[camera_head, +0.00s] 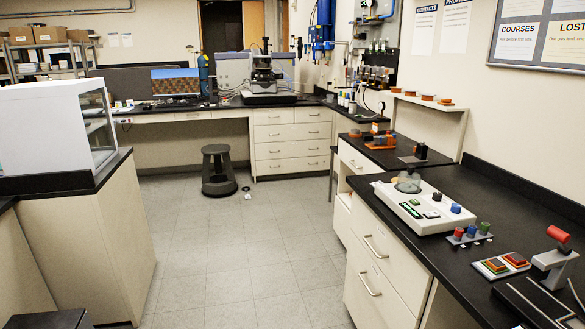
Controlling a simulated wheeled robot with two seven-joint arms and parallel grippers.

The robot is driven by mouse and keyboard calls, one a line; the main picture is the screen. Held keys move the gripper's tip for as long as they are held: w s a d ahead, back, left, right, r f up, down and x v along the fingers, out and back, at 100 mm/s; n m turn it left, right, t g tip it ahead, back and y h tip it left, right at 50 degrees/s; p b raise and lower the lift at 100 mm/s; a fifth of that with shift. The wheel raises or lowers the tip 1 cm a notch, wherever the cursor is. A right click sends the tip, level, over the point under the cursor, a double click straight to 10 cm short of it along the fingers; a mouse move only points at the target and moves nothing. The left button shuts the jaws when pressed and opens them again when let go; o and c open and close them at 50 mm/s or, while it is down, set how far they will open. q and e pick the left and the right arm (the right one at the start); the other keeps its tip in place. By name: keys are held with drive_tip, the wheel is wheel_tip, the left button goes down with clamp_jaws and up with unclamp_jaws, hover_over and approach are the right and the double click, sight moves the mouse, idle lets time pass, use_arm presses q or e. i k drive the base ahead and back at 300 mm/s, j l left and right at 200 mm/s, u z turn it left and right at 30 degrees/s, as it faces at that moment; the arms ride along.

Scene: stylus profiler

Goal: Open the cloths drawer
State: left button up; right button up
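No drawer in view carries a label that I can read, so I cannot tell which one is the cloths drawer. The near right cabinet has an upper drawer (394,261) and a lower drawer (374,297), each with a metal bar handle, and both look shut. A further drawer (359,164) beyond them on the right side also looks shut. The far bench has a bank of drawers (292,150), all apparently shut. Neither of my grippers is in view.
A white instrument (425,206) stands on the right black counter (480,190). A glass-sided case (60,128) stands on the left cabinet (105,232).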

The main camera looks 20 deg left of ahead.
sight(290, 159)
drive_tip(key=i+j+u, duration=0.25)
drive_tip(key=i, duration=0.15)
drive_tip(key=i+j+u, duration=0.2)
drive_tip(key=i, duration=0.2)
drive_tip(key=i+u, duration=0.35)
drive_tip(key=i, duration=1.9)
drive_tip(key=i+l, duration=0.1)
drive_tip(key=i, duration=4.35)
